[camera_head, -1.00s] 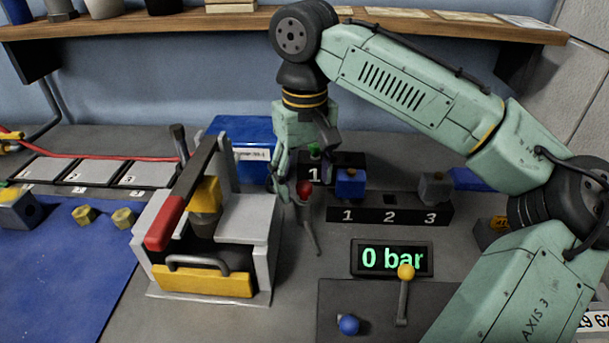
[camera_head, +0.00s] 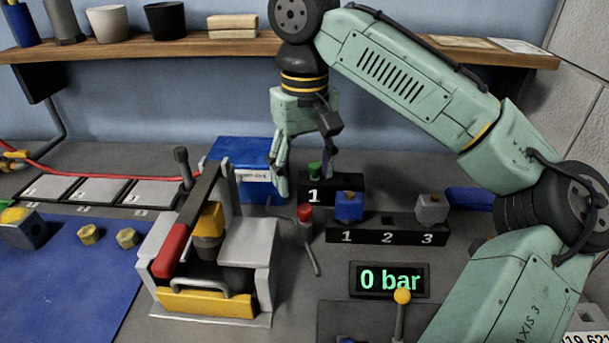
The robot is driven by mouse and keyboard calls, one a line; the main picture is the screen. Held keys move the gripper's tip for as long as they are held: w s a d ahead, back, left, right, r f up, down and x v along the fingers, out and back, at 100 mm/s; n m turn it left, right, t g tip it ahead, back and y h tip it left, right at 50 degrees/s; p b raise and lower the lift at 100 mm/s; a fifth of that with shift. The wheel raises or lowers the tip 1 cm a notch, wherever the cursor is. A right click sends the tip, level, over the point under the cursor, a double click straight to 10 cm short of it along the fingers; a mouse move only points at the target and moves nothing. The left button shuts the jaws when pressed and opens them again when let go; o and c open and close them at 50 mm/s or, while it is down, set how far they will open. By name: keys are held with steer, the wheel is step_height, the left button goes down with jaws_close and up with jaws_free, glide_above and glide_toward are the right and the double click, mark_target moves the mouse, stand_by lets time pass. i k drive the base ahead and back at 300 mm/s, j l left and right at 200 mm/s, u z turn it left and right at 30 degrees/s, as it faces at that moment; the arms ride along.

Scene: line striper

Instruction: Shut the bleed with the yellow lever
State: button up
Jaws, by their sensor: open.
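The yellow lever (camera_head: 402,297) is a grey rod with a yellow ball knob, at the lower front below the display. Its lower end is cut off by the picture's bottom edge. The display (camera_head: 389,280) reads 0 bar. My gripper (camera_head: 306,183) points down, open, well behind and left of the yellow lever. Its fingers are apart above and behind a red-knobbed lever (camera_head: 305,212), with nothing seen between them.
A press-like fixture (camera_head: 255,250) with a red-handled lever (camera_head: 172,250) stands left of centre. A numbered black block (camera_head: 388,236) holds a blue piece (camera_head: 349,207) and a grey piece (camera_head: 431,209). A blue box (camera_head: 240,160) stands behind.

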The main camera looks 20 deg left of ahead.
mark_target(402, 295)
steer(key=k, duration=1.5)
